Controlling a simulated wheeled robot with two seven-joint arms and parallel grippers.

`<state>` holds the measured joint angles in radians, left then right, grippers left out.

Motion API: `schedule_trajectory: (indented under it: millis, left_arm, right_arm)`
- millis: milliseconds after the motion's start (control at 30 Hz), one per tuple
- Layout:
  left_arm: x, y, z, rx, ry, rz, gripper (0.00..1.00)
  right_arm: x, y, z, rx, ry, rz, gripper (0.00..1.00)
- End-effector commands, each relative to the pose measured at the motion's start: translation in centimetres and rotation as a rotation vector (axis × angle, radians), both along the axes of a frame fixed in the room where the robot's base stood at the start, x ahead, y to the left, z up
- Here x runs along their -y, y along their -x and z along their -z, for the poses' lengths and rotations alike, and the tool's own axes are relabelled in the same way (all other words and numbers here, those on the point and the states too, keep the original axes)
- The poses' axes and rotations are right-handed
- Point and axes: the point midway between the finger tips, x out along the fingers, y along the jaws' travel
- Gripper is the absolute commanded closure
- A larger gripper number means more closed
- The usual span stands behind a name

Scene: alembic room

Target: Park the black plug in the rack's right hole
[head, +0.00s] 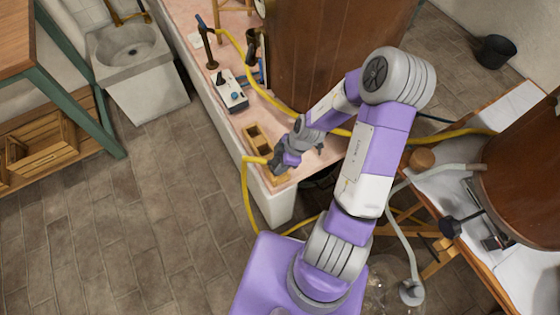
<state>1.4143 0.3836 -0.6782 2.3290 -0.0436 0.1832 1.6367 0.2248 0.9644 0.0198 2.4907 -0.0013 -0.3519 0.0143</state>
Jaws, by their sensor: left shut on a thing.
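A tan wooden rack (250,129) with dark openings lies along the near end of the pink-topped counter. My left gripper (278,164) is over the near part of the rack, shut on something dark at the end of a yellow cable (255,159). This is probably the black plug, but the fingers hide most of it, and I cannot tell whether it is in a hole or above it. The rack's right hole is hidden behind the gripper. My right gripper is not in view.
A large brown vat (315,50) rises beside the counter. The yellow cable loops down past the counter's front edge. A stone sink (130,52) is at left; tiled floor (130,210) is open at lower left.

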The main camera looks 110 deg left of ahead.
Motion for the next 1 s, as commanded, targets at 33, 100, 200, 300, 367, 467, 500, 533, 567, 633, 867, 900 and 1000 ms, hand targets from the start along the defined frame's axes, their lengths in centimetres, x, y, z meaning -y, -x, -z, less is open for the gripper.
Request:
schedule_trajectory:
  millis: [33, 100, 200, 300, 367, 467, 500, 533, 567, 633, 867, 900, 1000]
  left_arm:
    - [0.00, 0.01, 0.00, 0.000, 0.000, 0.000, 0.89]
    - [0.00, 0.01, 0.00, 0.000, 0.000, 0.000, 0.89]
    - [0.00, 0.00, 0.03, 0.000, 0.000, 0.000, 0.89]
    - [0.00, 0.00, 0.12, 0.000, 0.000, 0.000, 0.89]
    - [0.00, 0.00, 0.20, 0.000, 0.000, 0.001, 0.89]
    - [0.00, 0.00, 0.33, 0.000, 0.000, 0.001, 0.89]
    - [0.00, 0.00, 0.38, 0.000, 0.000, 0.001, 0.89]
    - [0.00, 0.00, 0.41, 0.000, 0.000, 0.001, 0.89]
    - [0.00, -0.01, 0.45, 0.000, 0.000, 0.001, 0.89]
    - [0.00, 0.00, 0.41, 0.000, 0.000, 0.001, 0.89]
    - [0.00, -0.01, 0.39, 0.000, 0.000, 0.001, 0.30]
    - [0.00, 0.00, 0.40, 0.000, 0.000, 0.001, 0.27]
    - [0.00, 0.00, 0.40, 0.000, 0.000, 0.000, 0.27]
  right_arm:
    - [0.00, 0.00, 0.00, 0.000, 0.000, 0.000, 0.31]
    - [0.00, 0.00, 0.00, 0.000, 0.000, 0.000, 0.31]
    - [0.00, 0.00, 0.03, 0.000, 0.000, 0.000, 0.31]
    - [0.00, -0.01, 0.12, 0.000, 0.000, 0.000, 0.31]
    - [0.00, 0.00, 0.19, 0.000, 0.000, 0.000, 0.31]
    - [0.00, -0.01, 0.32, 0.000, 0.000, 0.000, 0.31]
    - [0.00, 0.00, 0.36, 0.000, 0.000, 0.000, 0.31]
    - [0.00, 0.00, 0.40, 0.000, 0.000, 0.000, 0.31]
    - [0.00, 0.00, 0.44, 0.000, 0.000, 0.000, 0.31]
    - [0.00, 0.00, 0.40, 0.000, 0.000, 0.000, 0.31]
    - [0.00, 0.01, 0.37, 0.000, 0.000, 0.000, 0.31]
    - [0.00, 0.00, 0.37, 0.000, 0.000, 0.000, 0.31]
    - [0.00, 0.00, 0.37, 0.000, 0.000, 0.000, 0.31]
